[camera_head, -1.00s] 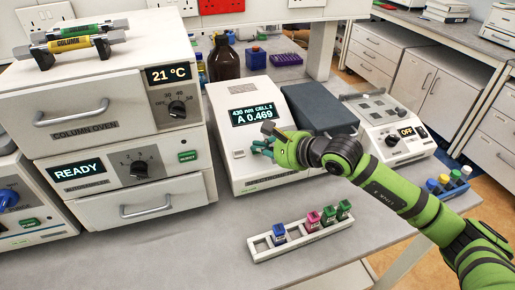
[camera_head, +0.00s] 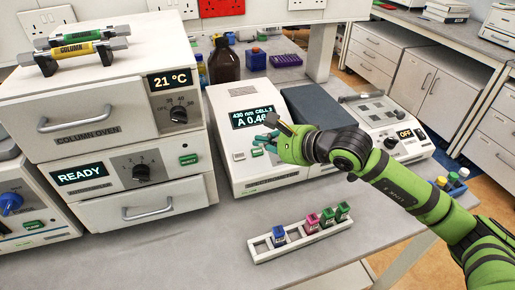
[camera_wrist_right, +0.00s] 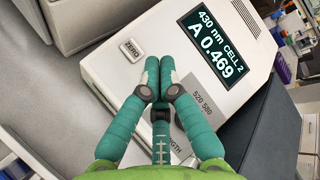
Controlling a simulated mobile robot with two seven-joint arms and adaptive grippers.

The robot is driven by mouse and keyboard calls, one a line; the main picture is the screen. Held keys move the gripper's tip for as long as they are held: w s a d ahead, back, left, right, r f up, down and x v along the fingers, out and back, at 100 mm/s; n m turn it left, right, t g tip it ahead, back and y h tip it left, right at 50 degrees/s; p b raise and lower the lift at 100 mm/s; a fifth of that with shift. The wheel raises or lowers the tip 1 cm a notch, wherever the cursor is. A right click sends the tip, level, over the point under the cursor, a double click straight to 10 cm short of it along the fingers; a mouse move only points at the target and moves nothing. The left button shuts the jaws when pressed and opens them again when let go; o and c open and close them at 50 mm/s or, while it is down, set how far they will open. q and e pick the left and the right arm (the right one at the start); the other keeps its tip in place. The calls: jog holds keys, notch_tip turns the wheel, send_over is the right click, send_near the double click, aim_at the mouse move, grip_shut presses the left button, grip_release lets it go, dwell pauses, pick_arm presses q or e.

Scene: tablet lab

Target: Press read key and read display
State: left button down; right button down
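The white photometer (camera_head: 228,100) stands on the bench, and its dark display (camera_head: 253,116) is lit. In the right wrist view the display (camera_wrist_right: 208,45) reads "430 nm CELL 2" and "A 0.469". My right gripper (camera_head: 263,142) is at the front panel, below the display, and partly covers it in the head view. In the right wrist view its teal fingers (camera_wrist_right: 158,62) are shut together with nothing visible between them. A small key marked ZERO (camera_wrist_right: 132,48) is left of the fingertips. The read key is not clearly identifiable; the fingers hide part of the panel. My left gripper is not in view.
A column oven (camera_head: 85,135) stands at left. A vial rack (camera_head: 318,238) with several coloured vials lies on the bench in front. A device showing OFF (camera_head: 395,150) is at right, and a brown bottle (camera_head: 223,60) behind. The front bench is clear around the rack.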

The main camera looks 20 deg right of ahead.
jog(key=shift+s+r, duration=0.2)
jog(key=shift+r, duration=0.3)
jog(key=shift+s+r, duration=0.2)
jog(key=shift+r, duration=0.25)
